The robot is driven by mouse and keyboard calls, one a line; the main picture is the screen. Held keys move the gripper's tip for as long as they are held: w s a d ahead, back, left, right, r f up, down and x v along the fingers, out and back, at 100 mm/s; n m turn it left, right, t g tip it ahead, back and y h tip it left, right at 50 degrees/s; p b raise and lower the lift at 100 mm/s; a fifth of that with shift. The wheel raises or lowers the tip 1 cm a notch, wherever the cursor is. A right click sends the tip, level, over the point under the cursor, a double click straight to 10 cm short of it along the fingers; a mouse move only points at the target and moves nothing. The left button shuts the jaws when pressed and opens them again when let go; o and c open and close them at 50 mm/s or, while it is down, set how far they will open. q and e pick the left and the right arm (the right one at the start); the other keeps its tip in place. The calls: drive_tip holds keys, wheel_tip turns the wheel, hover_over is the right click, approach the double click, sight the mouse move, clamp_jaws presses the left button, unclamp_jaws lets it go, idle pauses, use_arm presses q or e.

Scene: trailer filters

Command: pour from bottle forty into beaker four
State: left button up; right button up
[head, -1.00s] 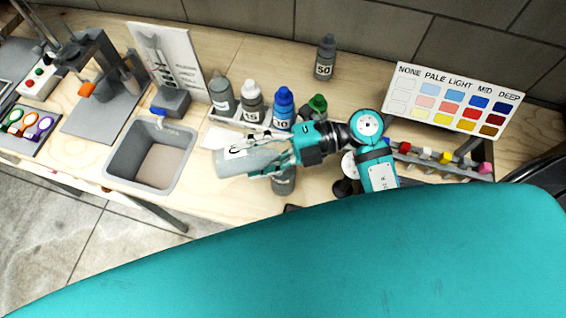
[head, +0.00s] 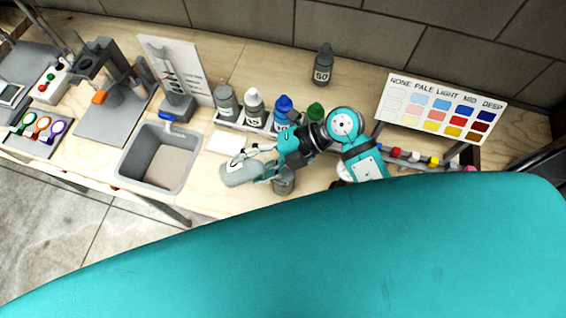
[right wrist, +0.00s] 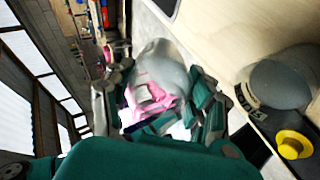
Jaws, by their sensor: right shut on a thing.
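In the head view my right gripper (head: 262,165) is shut on a grey container (head: 238,174) with a white label. The container is tilted on its side above the bench front, right of the sink; its label is too blurred to read. The right wrist view shows the grey container (right wrist: 165,62) between the fingers, with pink beside or inside it. I cannot tell which bottle or beaker it is. A grey vessel (head: 284,183) stands just below the gripper, partly hidden by it. No label reading forty or four is legible. My left gripper is not in view.
A tray holds a grey bottle (head: 226,99), a white-capped bottle (head: 254,107), a blue-capped bottle (head: 284,110) and a green-capped one (head: 315,111). Bottle 50 (head: 323,65) stands behind. A sink basin (head: 188,166) is at left; a colour chart (head: 440,107) is at right.

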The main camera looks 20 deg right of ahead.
sight(237, 173)
drive_tip(key=shift+r+g+h+p, duration=0.25)
drive_tip(key=shift+h+p, duration=0.7)
drive_tip(key=shift+p, duration=1.4)
drive_tip(key=shift+r+g+h+p, duration=0.1)
drive_tip(key=shift+r+h+p, duration=0.6)
drive_tip(key=shift+p, duration=1.65)
drive_tip(key=f+h, duration=0.1)
drive_tip(key=a+f+h, duration=0.1)
drive_tip(key=f+h, duration=0.1)
drive_tip(key=shift+w+a+f, duration=0.1)
drive_tip(key=shift+a+f, duration=0.1)
drive_tip(key=shift+a, duration=0.05)
drive_tip(key=shift+w+a+f+h, duration=0.15)
drive_tip(key=shift+a+h, duration=0.2)
drive_tip(key=shift+h, duration=0.2)
drive_tip(key=f+h, duration=0.1)
drive_tip(key=f, duration=0.1)
drive_tip(key=a+f+h+b, duration=0.1)
drive_tip(key=shift+f+g, duration=0.25)
drive_tip(key=shift+f, duration=0.1)
drive_tip(key=shift+a+r+h+p, duration=0.45)
drive_tip(key=shift+h+p, duration=0.05)
drive_tip(key=shift+h, duration=0.6)
drive_tip(key=shift+r, duration=1.1)
